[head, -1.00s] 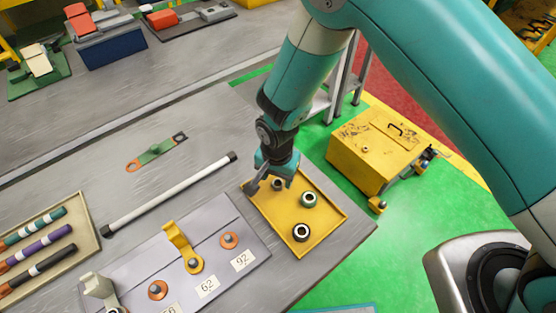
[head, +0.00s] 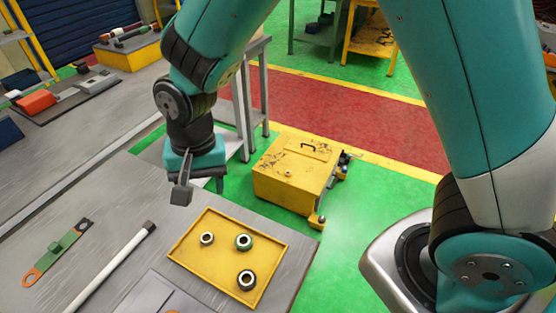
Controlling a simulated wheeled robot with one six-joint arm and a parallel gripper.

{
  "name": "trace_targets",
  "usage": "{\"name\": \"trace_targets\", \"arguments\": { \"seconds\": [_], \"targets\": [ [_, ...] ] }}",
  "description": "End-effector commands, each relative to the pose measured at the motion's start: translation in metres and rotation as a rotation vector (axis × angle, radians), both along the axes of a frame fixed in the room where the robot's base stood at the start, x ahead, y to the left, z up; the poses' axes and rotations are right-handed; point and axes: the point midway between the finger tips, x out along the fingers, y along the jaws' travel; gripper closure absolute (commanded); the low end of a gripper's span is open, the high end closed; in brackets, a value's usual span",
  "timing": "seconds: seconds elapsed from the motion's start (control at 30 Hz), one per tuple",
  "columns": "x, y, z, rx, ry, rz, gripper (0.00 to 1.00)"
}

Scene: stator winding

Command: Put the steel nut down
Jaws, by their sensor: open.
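A small steel nut (head: 207,239) lies flat in the left part of the shallow yellow tray (head: 190,259) on the grey bench. The three nuts lie apart from one another. My gripper (head: 201,190) is open and empty, with its fingers spread above and behind the tray, clear of the steel nut.
A yellow chest (head: 293,180) stands on the green floor beyond the bench edge. Right of the tray the bench ends.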

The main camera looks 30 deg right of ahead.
Motion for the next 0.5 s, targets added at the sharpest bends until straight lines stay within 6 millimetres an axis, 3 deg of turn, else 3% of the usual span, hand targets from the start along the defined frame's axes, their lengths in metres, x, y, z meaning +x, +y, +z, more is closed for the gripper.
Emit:
{"name": "trace_targets", "arguments": {
  "seconds": [0.03, 0.2, 0.33, 0.5],
  "targets": [
    [-0.009, -0.014, 0.029, 0.041, -0.014, 0.069, 0.43],
    [-0.063, -0.055, 0.100, 0.163, -0.073, 0.392, 0.43],
    [-0.106, -0.076, 0.129, 0.222, -0.139, 0.611, 0.43],
    [-0.142, -0.089, 0.143, 0.255, -0.202, 0.786, 0.43]
  ]
}}
